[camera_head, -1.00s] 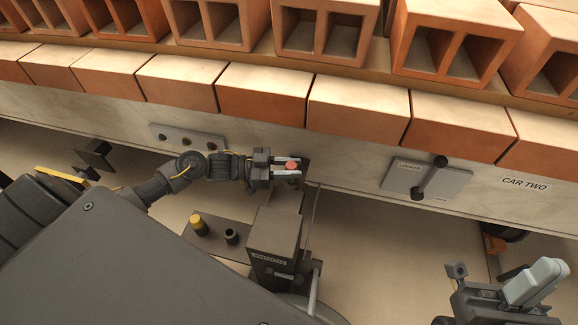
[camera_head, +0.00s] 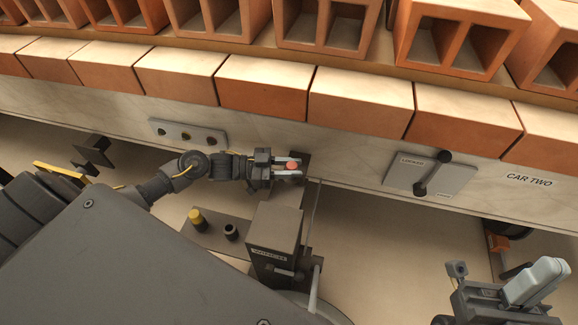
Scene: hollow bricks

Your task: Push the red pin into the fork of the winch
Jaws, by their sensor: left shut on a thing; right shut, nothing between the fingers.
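The red pin (camera_head: 292,165) shows as a small red round top between the fingers of my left gripper (camera_head: 289,168), which is shut on it. The pin is above a dark bracket (camera_head: 304,163) at the car's side; this may be the fork, but I cannot tell how deep the pin sits. The winch (camera_head: 275,240), a dark labelled box on a post with a rod beside it, stands just below. My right gripper (camera_head: 540,282) is at the lower right, shut and empty, far from the pin.
Hollow bricks (camera_head: 450,45) line the car above. A lever plate marked LOCKED (camera_head: 440,178) and a CAR TWO label (camera_head: 529,179) are on its side wall. A plate with a yellow peg (camera_head: 196,217) and a dark socket (camera_head: 231,231) lies left of the winch.

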